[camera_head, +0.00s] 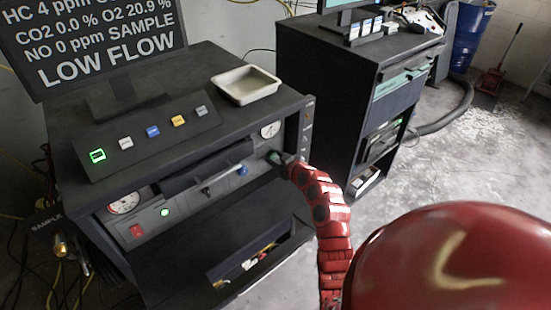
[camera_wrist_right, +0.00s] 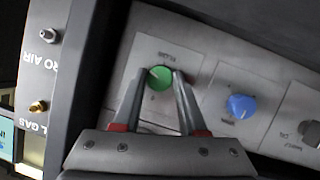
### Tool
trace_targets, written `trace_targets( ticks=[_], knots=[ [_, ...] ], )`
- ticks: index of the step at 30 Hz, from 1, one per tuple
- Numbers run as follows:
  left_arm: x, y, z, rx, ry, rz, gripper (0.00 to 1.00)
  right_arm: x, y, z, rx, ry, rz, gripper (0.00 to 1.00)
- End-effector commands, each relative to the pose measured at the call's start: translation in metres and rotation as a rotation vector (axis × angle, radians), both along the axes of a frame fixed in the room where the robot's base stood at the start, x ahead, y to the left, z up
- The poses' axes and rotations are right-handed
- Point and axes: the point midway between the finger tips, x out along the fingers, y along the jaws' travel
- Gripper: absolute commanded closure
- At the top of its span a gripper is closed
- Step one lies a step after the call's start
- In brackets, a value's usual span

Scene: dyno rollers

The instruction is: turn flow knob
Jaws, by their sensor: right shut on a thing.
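The green flow knob (camera_wrist_right: 159,78) sits on the grey panel in the right wrist view, with a white mark on its face. In the head view the green knob (camera_head: 273,157) is partly hidden by my right gripper (camera_head: 283,161), at the right end of the cabinet's front panel. My right gripper also shows in the right wrist view (camera_wrist_right: 160,82), its two fingers shut on the green knob from both sides. My left gripper is not in view. The monitor (camera_head: 95,45) reads "LOW FLOW" in large white letters.
A blue knob (camera_wrist_right: 241,106) is beside the green one. A round gauge (camera_head: 270,129) sits above the green knob. A white tray (camera_head: 246,85) and a row of coloured buttons (camera_head: 152,131) are on the cabinet top. A second dark cabinet (camera_head: 330,80) stands to the right.

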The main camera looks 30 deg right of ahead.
Motion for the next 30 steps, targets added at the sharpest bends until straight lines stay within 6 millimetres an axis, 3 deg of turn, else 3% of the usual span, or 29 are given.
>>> trace_targets(
  ticks=[7, 14, 30],
  knots=[
    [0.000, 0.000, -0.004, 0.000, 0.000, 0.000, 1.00, 0.000, 0.000, -0.002, 0.021, 0.002, 0.000, 1.00],
    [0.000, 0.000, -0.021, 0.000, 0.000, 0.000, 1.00, -0.001, -0.002, -0.005, 0.125, 0.009, -0.003, 1.00],
    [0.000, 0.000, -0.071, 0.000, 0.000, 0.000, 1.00, -0.001, -0.006, -0.005, 0.613, 0.051, -0.003, 1.00]
  ],
)
